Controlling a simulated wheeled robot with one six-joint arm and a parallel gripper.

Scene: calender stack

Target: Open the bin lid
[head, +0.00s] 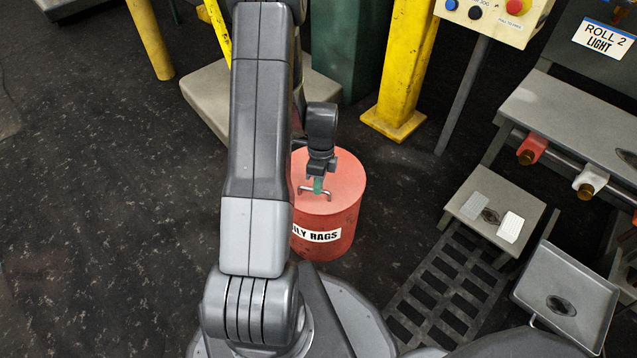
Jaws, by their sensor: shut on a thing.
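A red cylindrical bin (345,228) with a white label ending in "ILY RAGS" stands on the dark floor, partly hidden behind my arm. Its flat red lid (345,178) looks level and seated on the bin. A thin metal handle (303,190) stands on top of the lid. My gripper (318,188) points down over the lid and is shut on the handle near its middle. The left part of the bin is hidden by my arm.
A yellow post (402,70) and a green cabinet (345,45) stand behind the bin. A control box (485,15) is on a pole at the upper right. A small grey table (490,215), a floor grate (440,290) and a metal tray (570,290) are at right. The left floor is clear.

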